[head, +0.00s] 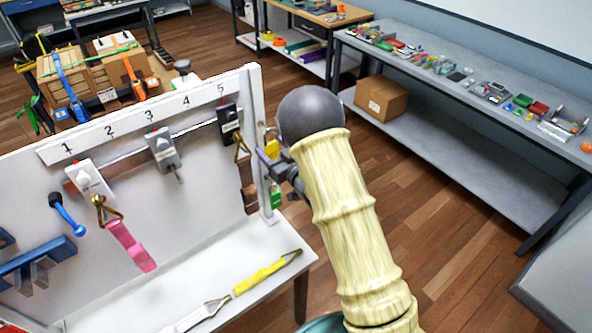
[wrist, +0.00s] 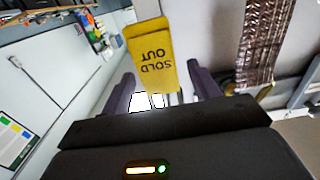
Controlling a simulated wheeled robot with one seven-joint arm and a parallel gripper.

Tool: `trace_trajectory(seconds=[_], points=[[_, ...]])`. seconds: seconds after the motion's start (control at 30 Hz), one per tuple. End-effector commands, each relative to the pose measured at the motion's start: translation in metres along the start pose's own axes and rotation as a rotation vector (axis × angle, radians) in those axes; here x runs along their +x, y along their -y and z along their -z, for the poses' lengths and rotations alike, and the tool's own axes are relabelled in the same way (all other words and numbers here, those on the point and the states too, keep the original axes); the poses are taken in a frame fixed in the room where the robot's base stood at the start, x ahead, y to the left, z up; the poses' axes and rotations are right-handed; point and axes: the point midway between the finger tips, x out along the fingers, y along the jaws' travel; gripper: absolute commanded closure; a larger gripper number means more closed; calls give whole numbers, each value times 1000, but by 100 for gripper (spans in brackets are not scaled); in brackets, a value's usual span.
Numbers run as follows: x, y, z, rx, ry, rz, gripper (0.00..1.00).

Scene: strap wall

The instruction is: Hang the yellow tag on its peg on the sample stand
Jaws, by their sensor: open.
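The yellow tag (wrist: 150,55), printed "SOLD OUT", appears upside down in the wrist view, ahead of and between my gripper's two fingers. My gripper (wrist: 160,76) is open, with a finger on each side of the tag and gaps visible. In the head view a small patch of the yellow tag (head: 271,143) shows beside the board's right edge, partly behind my gripper (head: 272,164). I cannot make out the tag's peg or whether the tag hangs on it. Which part is the sample stand is also unclear.
The white board (head: 135,145) has numbered places 1 to 5 with buckles and straps. A green tag (head: 277,196) is just below my gripper. A yellow strap (head: 264,277) lies on the board's ledge. A long grey bench (head: 450,100) stands at right; wooden floor lies between.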

Motion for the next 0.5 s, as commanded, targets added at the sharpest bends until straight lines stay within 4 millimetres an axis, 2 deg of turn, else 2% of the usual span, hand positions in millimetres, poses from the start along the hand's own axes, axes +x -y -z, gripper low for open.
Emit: trace_trajectory(seconds=[0.5], points=[[-88,-1,-4,0,-1,-4,39]])
